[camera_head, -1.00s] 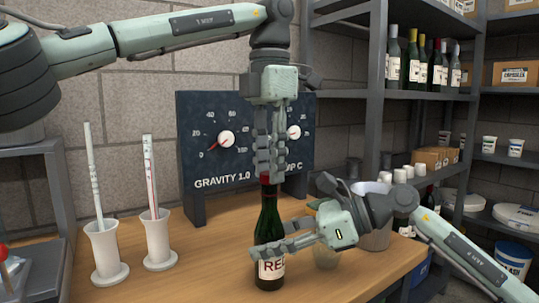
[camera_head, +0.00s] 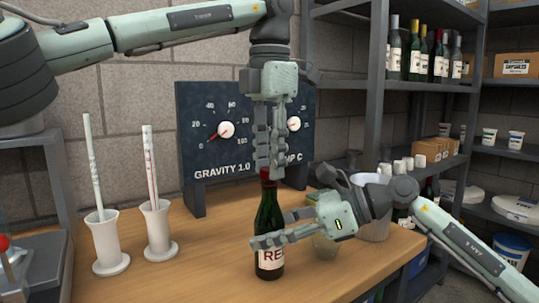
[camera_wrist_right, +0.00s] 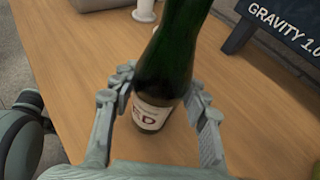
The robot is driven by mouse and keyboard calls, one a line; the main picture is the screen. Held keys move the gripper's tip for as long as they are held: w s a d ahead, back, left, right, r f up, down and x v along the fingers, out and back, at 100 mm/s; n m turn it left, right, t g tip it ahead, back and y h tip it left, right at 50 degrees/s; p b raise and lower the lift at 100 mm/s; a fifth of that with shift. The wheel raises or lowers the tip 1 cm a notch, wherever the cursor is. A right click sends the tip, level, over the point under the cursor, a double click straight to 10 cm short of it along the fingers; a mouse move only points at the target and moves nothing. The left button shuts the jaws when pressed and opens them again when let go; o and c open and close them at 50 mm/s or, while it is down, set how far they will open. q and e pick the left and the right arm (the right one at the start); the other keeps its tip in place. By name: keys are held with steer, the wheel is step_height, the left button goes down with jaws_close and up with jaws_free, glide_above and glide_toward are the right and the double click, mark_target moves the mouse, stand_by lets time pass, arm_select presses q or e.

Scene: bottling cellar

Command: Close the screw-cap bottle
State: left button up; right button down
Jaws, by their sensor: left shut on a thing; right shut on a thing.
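The green screw-cap bottle (camera_head: 267,215) stands upright on the wooden table, with a pale label whose lettering is partly hidden. A red cap (camera_head: 267,175) shows at the top of its neck, mostly hidden by fingers. My left gripper (camera_head: 271,165) points straight down from above and is shut on the cap. My right gripper (camera_head: 265,242) reaches in from the right and is shut around the bottle's body, just above the label. In the right wrist view the fingers lie on both sides of the bottle (camera_wrist_right: 172,55); its top is out of frame.
A dark gauge panel (camera_head: 205,150) stands behind the bottle. Two white cylinders with tall instruments (camera_head: 106,243) (camera_head: 159,230) stand to the left. The table front is clear.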

arm_select(q)
steer(key=shift+f, duration=0.15)
steer(key=shift+m, duration=1)
steer(key=m, duration=2.4)
steer(key=shift+m, duration=0.4)
steer(key=m, duration=0.5)
steer(key=shift+m, duration=0.4)
